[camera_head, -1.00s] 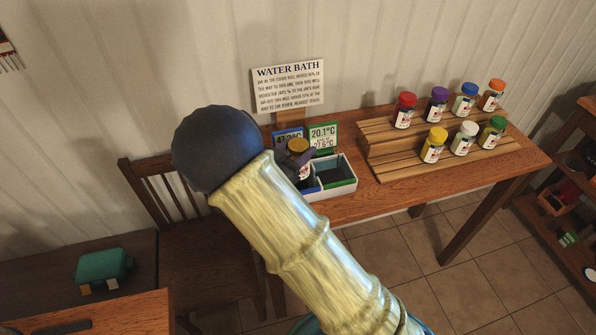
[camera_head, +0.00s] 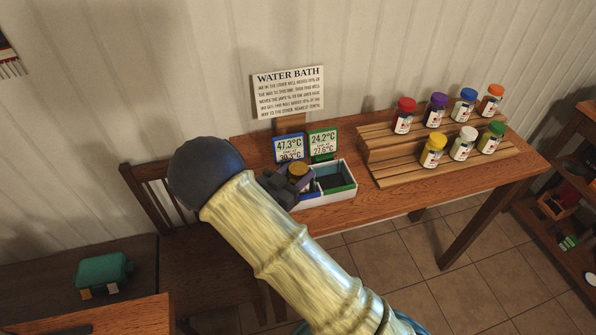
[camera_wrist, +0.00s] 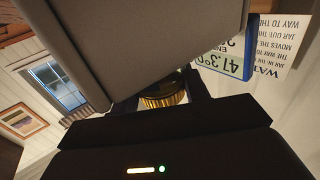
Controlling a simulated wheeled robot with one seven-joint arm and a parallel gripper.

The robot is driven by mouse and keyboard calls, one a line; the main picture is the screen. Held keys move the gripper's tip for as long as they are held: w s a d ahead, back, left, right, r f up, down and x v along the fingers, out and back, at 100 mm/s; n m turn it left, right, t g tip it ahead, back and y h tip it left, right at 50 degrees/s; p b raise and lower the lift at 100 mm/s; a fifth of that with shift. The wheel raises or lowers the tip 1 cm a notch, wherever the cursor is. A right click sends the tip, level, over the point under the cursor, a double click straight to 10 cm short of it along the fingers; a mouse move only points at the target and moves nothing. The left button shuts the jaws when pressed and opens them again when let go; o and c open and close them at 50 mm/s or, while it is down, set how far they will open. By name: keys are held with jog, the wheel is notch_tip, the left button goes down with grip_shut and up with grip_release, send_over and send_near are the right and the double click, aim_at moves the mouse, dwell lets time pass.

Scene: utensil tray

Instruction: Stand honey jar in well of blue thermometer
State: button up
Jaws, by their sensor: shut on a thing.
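The honey jar, with a gold lid (camera_head: 298,169), is between the fingers of my gripper (camera_head: 293,182) at the left, blue end of the white tray (camera_head: 338,194). My gripper is shut on it. The ribbed gold lid also shows in the wrist view (camera_wrist: 165,100). The jar's body and base are mostly hidden, so I cannot tell whether it touches the well floor. The blue thermometer (camera_head: 288,148) stands just behind and reads 47.3°C; it also shows in the wrist view (camera_wrist: 225,60). The green thermometer (camera_head: 323,142) reads 24.2°C behind the right well (camera_head: 334,178).
A "WATER BATH" sign (camera_head: 288,91) stands behind the thermometers. A stepped wooden rack (camera_head: 385,155) with several colour-lidded jars is to the right on the table (camera_head: 400,204). A chair (camera_head: 143,190) stands at the left. The green-rimmed well looks free of jars.

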jog(key=o, duration=0.7)
jog(key=shift+f, duration=0.15)
jog(key=shift+c, duration=0.2)
jog(key=o, duration=0.4)
jog(key=shift+o, duration=0.2)
jog(key=shift+r, duration=0.2)
jog(key=b+v, duration=0.2)
jog(key=v, duration=1)
jog(key=shift+b, duration=0.3)
dwell(1.2)
